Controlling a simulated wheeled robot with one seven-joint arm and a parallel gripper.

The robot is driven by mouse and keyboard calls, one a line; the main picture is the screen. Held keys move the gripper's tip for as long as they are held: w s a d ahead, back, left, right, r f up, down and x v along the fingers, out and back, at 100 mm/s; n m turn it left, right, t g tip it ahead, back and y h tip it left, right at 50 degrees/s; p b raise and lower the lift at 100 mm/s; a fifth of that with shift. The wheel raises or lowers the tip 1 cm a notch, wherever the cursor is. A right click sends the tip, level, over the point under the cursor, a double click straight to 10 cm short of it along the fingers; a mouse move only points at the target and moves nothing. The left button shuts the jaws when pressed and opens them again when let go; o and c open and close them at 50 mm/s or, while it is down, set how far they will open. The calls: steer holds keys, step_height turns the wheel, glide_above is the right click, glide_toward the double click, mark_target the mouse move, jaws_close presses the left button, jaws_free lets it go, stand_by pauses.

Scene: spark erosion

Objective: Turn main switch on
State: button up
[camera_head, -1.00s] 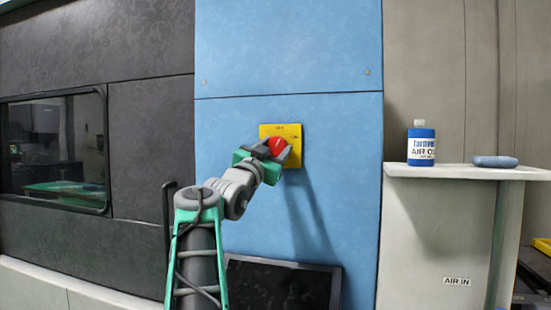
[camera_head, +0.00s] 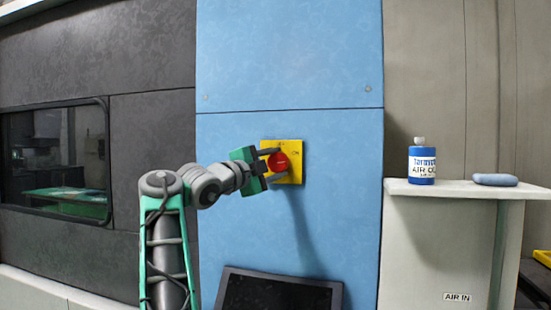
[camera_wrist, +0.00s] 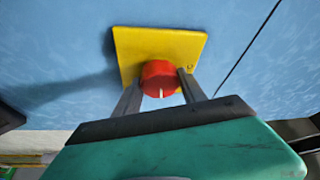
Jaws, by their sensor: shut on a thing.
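The main switch is a red round knob (camera_head: 279,162) on a yellow square plate (camera_head: 295,147), fixed to a blue wall panel. My gripper (camera_head: 271,165) reaches it from the left in the head view. One finger is above the knob and one below it. In the wrist view the red knob (camera_wrist: 160,77) sits between the two fingers (camera_wrist: 159,92), which are shut on it. A white line shows on the knob's edge there.
A blue-labelled bottle (camera_head: 422,165) and a blue oblong thing (camera_head: 495,180) stand on a pale shelf (camera_head: 460,190) at the right. A dark screen (camera_head: 280,292) is below the switch. A window (camera_head: 55,160) is at the left. The blue panel around the switch is clear.

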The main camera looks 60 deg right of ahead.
steer(key=shift+r+m+y+p, duration=0.1)
steer(key=shift+m+y+p, duration=0.2)
steer(key=shift+m+p, duration=0.35)
steer(key=shift+m, duration=0.35)
steer(key=o, duration=1.4)
steer(key=shift+c, duration=0.2)
steer(key=b+v, duration=0.2)
steer(key=v, duration=0.5)
steer(key=shift+a, duration=0.4)
steer(key=shift+w, duration=0.1)
